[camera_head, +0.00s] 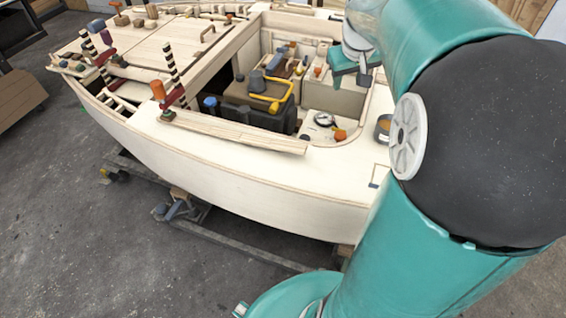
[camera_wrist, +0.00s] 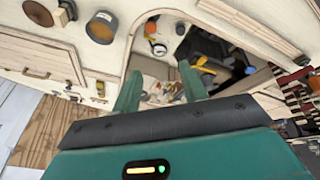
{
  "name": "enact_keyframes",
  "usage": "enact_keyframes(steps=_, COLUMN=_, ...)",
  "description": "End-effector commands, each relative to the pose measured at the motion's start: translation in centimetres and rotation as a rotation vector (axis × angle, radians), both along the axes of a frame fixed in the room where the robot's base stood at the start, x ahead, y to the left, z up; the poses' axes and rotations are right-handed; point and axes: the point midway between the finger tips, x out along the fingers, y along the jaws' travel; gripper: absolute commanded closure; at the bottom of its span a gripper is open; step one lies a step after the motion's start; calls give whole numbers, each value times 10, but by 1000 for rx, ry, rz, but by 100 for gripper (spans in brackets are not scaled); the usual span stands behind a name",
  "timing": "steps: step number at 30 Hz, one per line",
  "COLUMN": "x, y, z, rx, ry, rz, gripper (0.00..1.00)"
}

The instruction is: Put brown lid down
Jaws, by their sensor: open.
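My gripper (camera_wrist: 161,82) is open in the wrist view, its two green fingers apart with nothing held between them. In the head view, my gripper (camera_head: 352,78) is partly seen over the cockpit of the wooden hull, near its right wall. I cannot tell for certain which thing is the brown lid. A flat brown piece (camera_head: 238,93) lies on top of a dark case (camera_head: 262,116) in the cockpit, with a yellow-handled tool at its right. A brown object (camera_wrist: 38,13) shows at the top left of the wrist view, apart from my fingers.
The pale plywood hull (camera_head: 250,185) stands on a low cradle. The grey floor in front is mostly clear.

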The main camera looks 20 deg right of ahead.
Motion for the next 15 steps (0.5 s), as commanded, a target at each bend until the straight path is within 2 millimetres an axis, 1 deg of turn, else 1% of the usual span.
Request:
enact_keyframes(steps=1, x=-8, y=34, z=8, rx=-8, ry=-12, rz=27, gripper=57)
enact_keyframes(steps=2, x=-13, y=51, z=11, rx=-9, ry=-17, rz=37, gripper=57)
enact_keyframes(steps=3, x=-22, y=73, z=15, rx=-9, ry=-28, rz=48, gripper=57)
enact_keyframes(steps=5, x=-36, y=103, z=18, rx=-4, ry=-43, rz=68, gripper=57)
enact_keyframes(steps=6, x=-47, y=122, z=19, rx=-1, ry=-54, rz=80, gripper=57)
enact_keyframes(steps=8, x=-64, y=149, z=19, rx=10, ry=-71, rz=100, gripper=57)
enact_keyframes(steps=9, x=-76, y=165, z=18, rx=18, ry=-83, rz=113, gripper=57)
enact_keyframes(steps=11, x=-95, y=188, z=15, rx=35, ry=-101, rz=134, gripper=57)
enact_keyframes(steps=12, x=-108, y=201, z=12, rx=49, ry=-111, rz=148, gripper=57)
enact_keyframes(steps=15, x=-136, y=226, z=3, rx=84, ry=-136, rz=177, gripper=57)
